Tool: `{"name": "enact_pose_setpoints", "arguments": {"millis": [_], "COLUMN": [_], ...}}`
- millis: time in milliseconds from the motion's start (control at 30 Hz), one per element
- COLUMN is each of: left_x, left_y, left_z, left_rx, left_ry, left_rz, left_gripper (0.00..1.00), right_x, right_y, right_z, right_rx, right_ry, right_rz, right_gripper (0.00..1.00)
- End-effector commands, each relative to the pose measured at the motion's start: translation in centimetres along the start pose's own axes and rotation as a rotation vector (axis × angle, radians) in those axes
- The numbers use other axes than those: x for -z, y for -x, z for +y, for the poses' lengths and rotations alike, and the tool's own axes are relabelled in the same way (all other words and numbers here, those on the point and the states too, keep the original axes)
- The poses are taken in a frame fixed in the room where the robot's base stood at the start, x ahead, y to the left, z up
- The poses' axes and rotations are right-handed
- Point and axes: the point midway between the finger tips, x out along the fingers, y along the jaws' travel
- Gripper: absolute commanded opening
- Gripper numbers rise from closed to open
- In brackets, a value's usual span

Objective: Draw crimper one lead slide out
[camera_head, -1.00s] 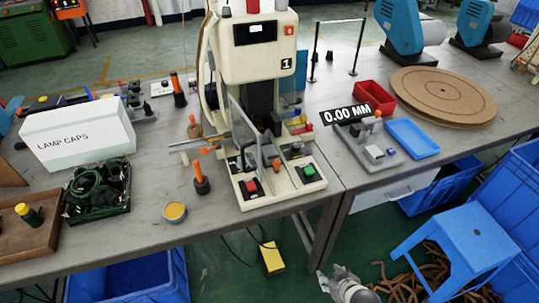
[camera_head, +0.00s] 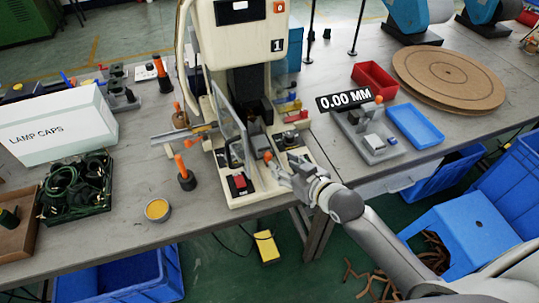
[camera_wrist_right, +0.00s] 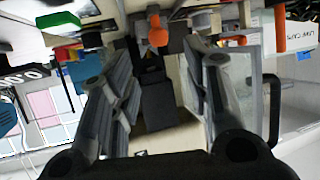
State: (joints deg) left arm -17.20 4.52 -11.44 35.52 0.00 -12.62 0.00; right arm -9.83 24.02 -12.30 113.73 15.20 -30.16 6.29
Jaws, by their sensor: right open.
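Crimper one (camera_head: 240,55) is the cream machine marked 1 on the table. An orange knob (camera_head: 267,156) stands at the front of its base, beside a clear guard (camera_head: 229,118). A grey rail (camera_head: 172,137) sticks out on the machine's left; I cannot tell which part is the lead slide. My right gripper (camera_head: 275,169) is at the base front, close to the knob. In the right wrist view my right gripper (camera_wrist_right: 160,62) is open and empty, with the orange knob (camera_wrist_right: 157,36) ahead between its fingertips. Contact is not visible. My left gripper is out of view.
A red button (camera_head: 239,182) is left of the gripper on the base. An orange-handled tool (camera_head: 184,172) and a yellow-filled tin (camera_head: 157,209) stand to the left. A measuring fixture (camera_head: 372,141) and a blue tray (camera_head: 414,126) are to the right.

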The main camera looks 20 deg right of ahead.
Motion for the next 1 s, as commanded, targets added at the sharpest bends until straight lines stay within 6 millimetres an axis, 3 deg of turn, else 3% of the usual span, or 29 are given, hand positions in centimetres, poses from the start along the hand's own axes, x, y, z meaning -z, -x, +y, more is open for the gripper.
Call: {"name": "enact_pose_setpoints", "arguments": {"millis": [300, 500, 967, 1000], "left_x": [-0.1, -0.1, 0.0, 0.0], "left_y": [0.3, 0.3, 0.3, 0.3], "left_z": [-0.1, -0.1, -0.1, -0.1], "left_rx": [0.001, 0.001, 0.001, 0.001], "left_ry": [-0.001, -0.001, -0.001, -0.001], "left_rz": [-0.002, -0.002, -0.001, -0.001], "left_gripper": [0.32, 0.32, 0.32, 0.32], "right_x": [0.1, 0.0, -0.1, -0.1], "right_y": [-5.1, -7.2, -8.1, -8.0], "right_z": [0.0, 0.1, 0.0, 0.0], "right_rx": [-0.001, -0.001, 0.000, 0.000], "right_ry": [0.000, 0.000, 0.001, 0.001], "right_rz": [0.001, 0.000, -0.001, -0.001], "right_gripper": [0.44, 0.44, 0.44, 0.40]}}
